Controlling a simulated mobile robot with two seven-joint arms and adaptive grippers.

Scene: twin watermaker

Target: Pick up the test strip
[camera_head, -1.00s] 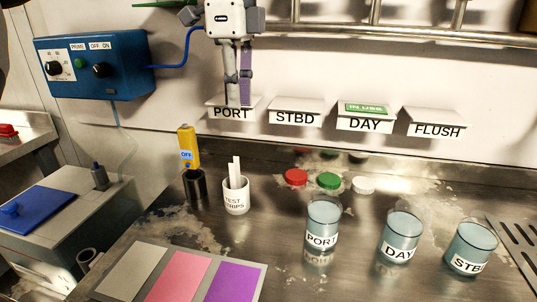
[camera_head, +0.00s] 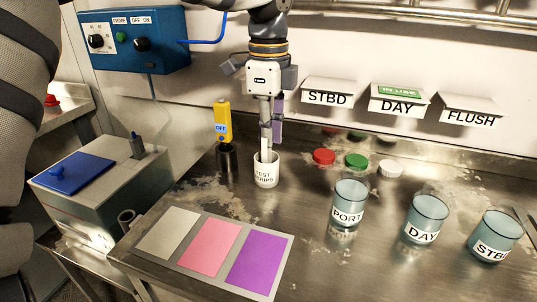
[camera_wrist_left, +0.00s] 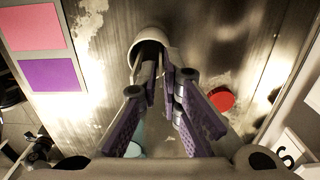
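The white cup labelled TEST STRIPS (camera_head: 265,174) stands upright on the steel counter. A pale test strip (camera_head: 265,146) sticks up from it; other strips are not clear behind my fingers. My left gripper (camera_head: 271,133) points down just above the cup, with its fingertips beside the strip's upper part. My right gripper is not in view.
A yellow meter (camera_head: 223,120) stands in a dark holder left of the cup. Red (camera_head: 324,157), green (camera_head: 356,161) and white caps (camera_head: 390,168) lie to its right. Glasses PORT (camera_head: 350,200), DAY (camera_head: 425,218) and STBD (camera_head: 494,236) stand nearer. A colour card (camera_head: 187,262) lies in front.

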